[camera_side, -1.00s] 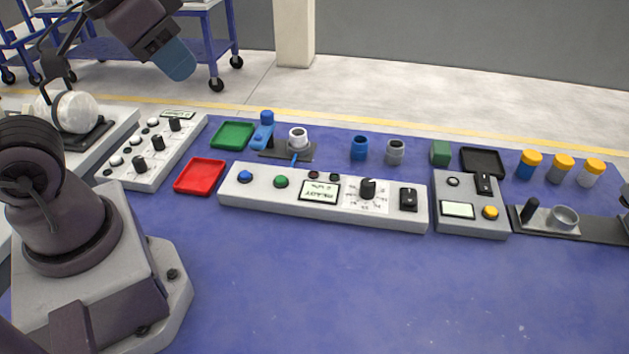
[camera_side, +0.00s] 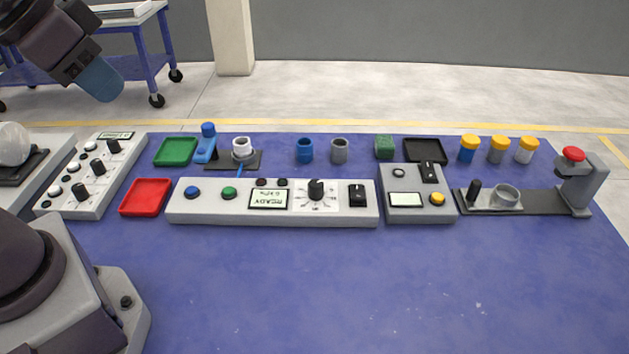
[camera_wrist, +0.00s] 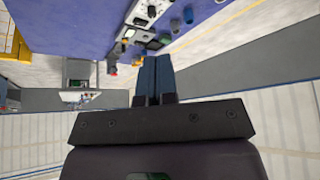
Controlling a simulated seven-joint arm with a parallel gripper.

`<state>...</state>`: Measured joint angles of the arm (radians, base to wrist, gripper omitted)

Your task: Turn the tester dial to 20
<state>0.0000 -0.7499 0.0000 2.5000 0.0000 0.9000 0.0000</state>
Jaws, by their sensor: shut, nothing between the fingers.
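The tester (camera_side: 230,208) is a long, low white box in the middle of the blue table. It has a blue button (camera_side: 193,192), a green button (camera_side: 229,193), a screen (camera_side: 268,199) that seems to read READY upside down, and a black switch (camera_side: 357,194). Its black dial (camera_side: 316,189) stands on a white scale plate (camera_side: 330,204); the scale numbers and the dial's setting are too small to read. My gripper (camera_side: 108,92) is shut and empty, high at the upper left, well away from the tester. Its blue fingers show together in the wrist view (camera_wrist: 154,78).
A red tray (camera_side: 146,197) and a knobbed panel (camera_side: 85,180) lie left of the tester. A second device (camera_side: 418,213) stands right of it. Behind are a clamp fixture (camera_side: 242,150) and two pipe pieces (camera_side: 304,151). The table front is clear.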

